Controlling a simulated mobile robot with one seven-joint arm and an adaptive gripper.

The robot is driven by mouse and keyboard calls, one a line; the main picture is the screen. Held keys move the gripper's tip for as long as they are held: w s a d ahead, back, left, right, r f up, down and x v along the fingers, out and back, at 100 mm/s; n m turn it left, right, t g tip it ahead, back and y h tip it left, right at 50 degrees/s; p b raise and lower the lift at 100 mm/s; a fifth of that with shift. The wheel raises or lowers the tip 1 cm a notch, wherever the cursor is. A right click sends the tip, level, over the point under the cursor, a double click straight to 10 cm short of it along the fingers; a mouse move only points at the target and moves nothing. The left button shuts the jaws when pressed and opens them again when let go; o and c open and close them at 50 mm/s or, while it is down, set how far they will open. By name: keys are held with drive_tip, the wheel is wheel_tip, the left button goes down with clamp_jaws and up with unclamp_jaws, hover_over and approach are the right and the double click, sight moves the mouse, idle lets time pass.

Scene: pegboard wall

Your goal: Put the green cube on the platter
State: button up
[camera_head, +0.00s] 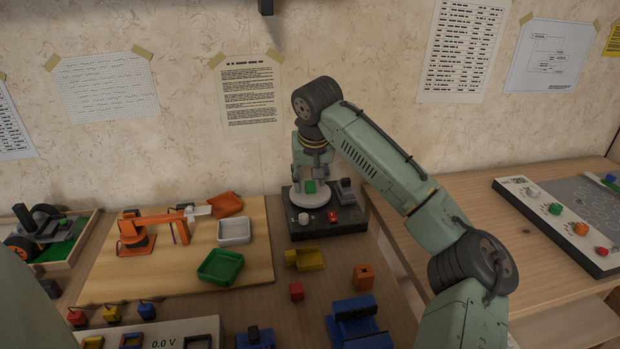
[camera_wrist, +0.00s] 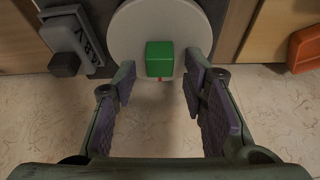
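The green cube (camera_head: 309,187) sits on the round white platter (camera_head: 320,200), which is on a dark device near the wall. In the wrist view the cube (camera_wrist: 160,58) stands on the pale disc of the platter (camera_wrist: 122,32). My gripper (camera_head: 310,172) points down just over the platter. In the wrist view its two fingers (camera_wrist: 158,78) are spread wide, with visible gaps on both sides of the cube. Nothing is held between them.
The dark device (camera_head: 336,228) carries a white knob, a red part and a grey block. A green tray (camera_head: 220,267), a white tray (camera_head: 234,232) and an orange tray (camera_head: 226,204) lie left. A yellow bin (camera_head: 305,259) and red cube (camera_head: 296,291) are in front.

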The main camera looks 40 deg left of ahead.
drive_tip(key=v, duration=1.2)
drive_tip(key=shift+r+b, duration=0.2)
drive_tip(key=shift+b, duration=0.2)
idle(1.5)
